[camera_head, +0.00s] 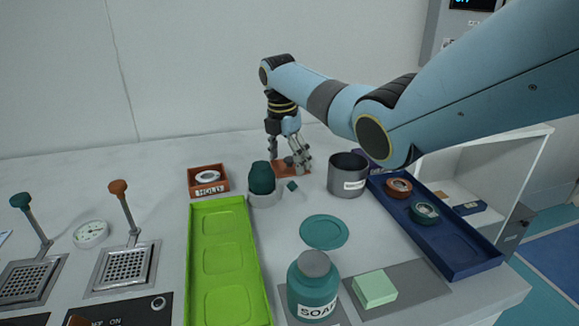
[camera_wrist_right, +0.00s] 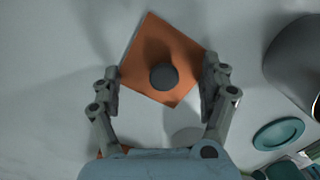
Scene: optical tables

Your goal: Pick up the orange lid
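The orange lid (camera_head: 291,169) is a flat square with a round dark knob. It lies on the white table at the back, partly hidden by my right gripper in the head view. In the right wrist view the lid (camera_wrist_right: 150,45) sits turned like a diamond, its knob in the middle. My right gripper (camera_head: 289,165) is over the lid, pointing down. Its fingers (camera_wrist_right: 163,78) are apart, one on each side of the lid near opposite corners; I cannot tell whether they touch it. My left gripper is not in view.
A grey cup (camera_head: 347,176) stands right of the lid. A dark green bottle (camera_head: 262,180) in a pale holder and a small teal piece (camera_head: 292,186) are close in front. An orange HOLD box (camera_head: 208,191) is left. A green tray (camera_head: 254,258) and blue tray (camera_head: 468,262) lie nearer.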

